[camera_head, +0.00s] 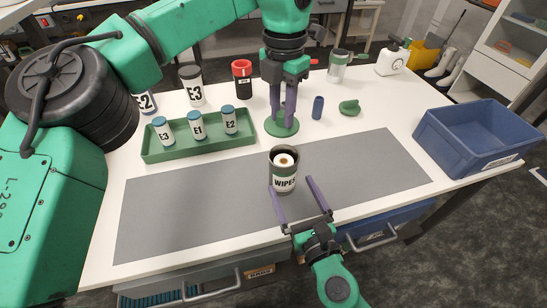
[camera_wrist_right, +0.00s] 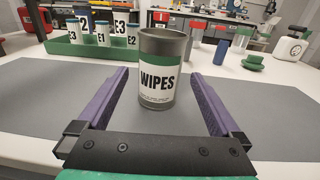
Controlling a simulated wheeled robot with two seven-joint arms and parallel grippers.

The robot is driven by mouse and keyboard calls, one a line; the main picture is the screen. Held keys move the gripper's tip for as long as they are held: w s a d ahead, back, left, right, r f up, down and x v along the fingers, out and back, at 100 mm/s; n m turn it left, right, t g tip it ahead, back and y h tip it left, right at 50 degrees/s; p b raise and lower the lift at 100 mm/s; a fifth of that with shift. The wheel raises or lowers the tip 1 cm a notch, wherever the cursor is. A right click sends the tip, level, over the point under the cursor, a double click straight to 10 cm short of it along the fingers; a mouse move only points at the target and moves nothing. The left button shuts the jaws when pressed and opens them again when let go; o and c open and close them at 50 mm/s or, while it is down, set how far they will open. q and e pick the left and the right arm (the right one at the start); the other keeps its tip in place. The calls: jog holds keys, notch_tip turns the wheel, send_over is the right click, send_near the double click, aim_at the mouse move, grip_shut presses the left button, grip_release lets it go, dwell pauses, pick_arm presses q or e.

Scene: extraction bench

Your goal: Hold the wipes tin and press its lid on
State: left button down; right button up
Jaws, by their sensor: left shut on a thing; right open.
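The wipes tin (camera_head: 284,183) stands upright on the grey mat, its top open and a white roll (camera_head: 284,160) inside. In the right wrist view the tin (camera_wrist_right: 158,92) shows its WIPES label, centred between the fingers. My right gripper (camera_head: 290,184) is open and empty, low at the tin's near side, fingers pointing at it. My left gripper (camera_head: 283,112) points down behind the tin, shut on a round green lid (camera_head: 282,128). The lid is apart from the tin. Whether it touches the table is hard to tell.
A green tray (camera_head: 200,150) with several small labelled jars stands left. A blue cylinder (camera_head: 318,107) and a green piece (camera_head: 349,107) stand right of my left gripper. A blue crate (camera_head: 470,152) is at the right edge. The mat (camera_head: 375,165) right of the tin is clear.

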aim_at(286, 130)
pick_arm(q)
jog(key=s, duration=0.1)
jog(key=s+d+r, duration=0.1)
jog(key=shift+s+d+r, duration=0.1)
jog(key=shift+s+r, duration=0.05)
jog(key=shift+s, duration=0.2)
pick_arm(e)
jog(key=shift+s+d+r+t, duration=0.15)
jog(key=shift+s+d+r, duration=0.1)
jog(key=shift+s, duration=0.35)
jog(key=shift+s+d+r+t, duration=0.15)
jog(key=shift+s+d+r, duration=0.1)
jog(key=shift+s, duration=0.3)
pick_arm(q)
jog(key=shift+w, duration=0.1)
pick_arm(e)
jog(key=shift+w+a+f, duration=0.1)
jog(key=shift+w+a, duration=0.05)
jog(key=shift+w, duration=0.15)
pick_arm(q)
jog(key=shift+w+a+f, duration=0.2)
jog(key=shift+w+f, duration=0.05)
jog(key=shift+w, duration=0.1)
pick_arm(e)
jog(key=x, duration=1.2)
jog(key=shift+w+f, duration=0.15)
jog(key=shift+f, duration=0.15)
grip_shut()
pick_arm(q)
jog(key=shift+f, duration=2.45)
